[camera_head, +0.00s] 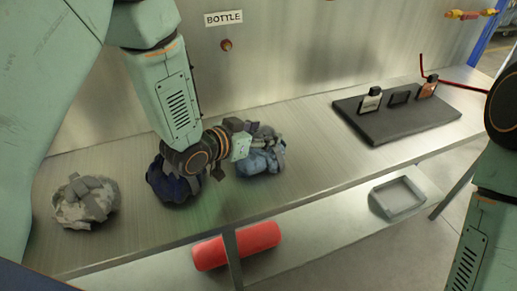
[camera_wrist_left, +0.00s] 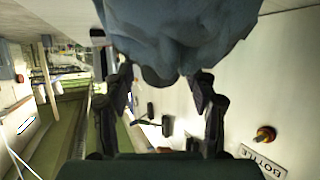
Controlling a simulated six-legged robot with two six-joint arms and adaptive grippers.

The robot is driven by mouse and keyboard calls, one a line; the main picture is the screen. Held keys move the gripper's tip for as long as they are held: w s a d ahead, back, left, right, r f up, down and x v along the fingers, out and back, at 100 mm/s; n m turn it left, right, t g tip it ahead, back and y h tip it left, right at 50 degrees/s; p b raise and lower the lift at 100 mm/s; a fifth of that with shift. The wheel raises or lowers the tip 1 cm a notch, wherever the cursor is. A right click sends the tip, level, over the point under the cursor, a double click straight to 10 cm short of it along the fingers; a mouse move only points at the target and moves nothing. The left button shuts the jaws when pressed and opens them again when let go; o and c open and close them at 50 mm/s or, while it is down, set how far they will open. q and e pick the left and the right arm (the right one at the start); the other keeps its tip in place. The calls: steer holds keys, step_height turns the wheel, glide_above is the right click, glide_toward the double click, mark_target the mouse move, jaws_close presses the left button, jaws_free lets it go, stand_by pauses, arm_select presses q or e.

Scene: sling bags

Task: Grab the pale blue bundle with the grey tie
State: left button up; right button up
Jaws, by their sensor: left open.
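The pale blue bundle (camera_head: 259,162) with its grey tie (camera_head: 266,133) rests on the metal bench in the head view. My left gripper (camera_head: 241,147) is at its left side, and partly covers it. In the left wrist view, the blue cloth (camera_wrist_left: 185,32) fills the top of the picture, at and beyond the fingertips. The two dark fingers of the left gripper (camera_wrist_left: 162,88) are spread apart, with the lower bulge of the cloth between their tips. I cannot tell whether they touch it. My right gripper is out of view.
A dark navy bundle (camera_head: 172,186) lies under my left wrist. A grey-and-white camouflage bundle (camera_head: 84,203) lies further left. A red roll (camera_head: 237,246) and a grey tray (camera_head: 398,197) are on the lower shelf.

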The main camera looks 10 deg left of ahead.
arm_select(q)
steer(key=shift+s+r, duration=0.2)
steer(key=shift+s, duration=0.1)
steer(key=shift+a, duration=0.15)
steer(key=shift+c, duration=0.6)
steer(key=shift+w+f, duration=0.25)
steer(key=shift+w, duration=0.1)
steer(key=c, duration=0.4)
steer(key=shift+s+r, duration=0.1)
steer(key=shift+s, duration=0.05)
steer(key=c, duration=0.3)
steer(key=shift+s+r, duration=0.1)
steer(key=shift+s, duration=0.05)
steer(key=c, duration=0.3)
steer(key=shift+w, duration=0.3)
jaws_close()
steer(key=shift+s, duration=0.1)
